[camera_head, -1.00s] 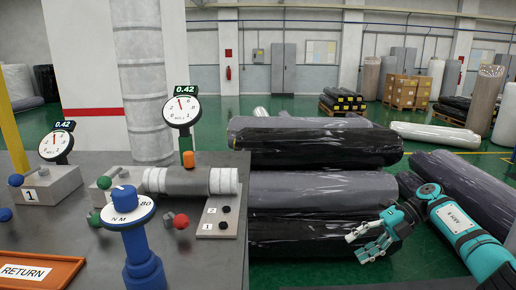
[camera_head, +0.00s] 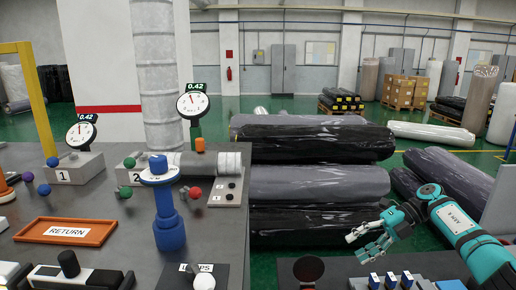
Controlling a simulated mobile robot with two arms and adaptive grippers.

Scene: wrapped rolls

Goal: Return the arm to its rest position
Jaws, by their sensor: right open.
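My right gripper (camera_head: 369,242) shows in the head view at the lower right. Its teal and grey fingers are spread open and empty. It points left, in front of the stacked wrapped rolls (camera_head: 318,184), and does not appear to hold anything. My right arm (camera_head: 456,224) comes in from the right edge. My left gripper is not in view.
A grey table (camera_head: 111,205) at left bears an orange RETURN tray (camera_head: 67,232), a blue post tool (camera_head: 166,205), two gauges and a grey roller (camera_head: 208,164). Several blue-topped items (camera_head: 391,280) lie below the right gripper.

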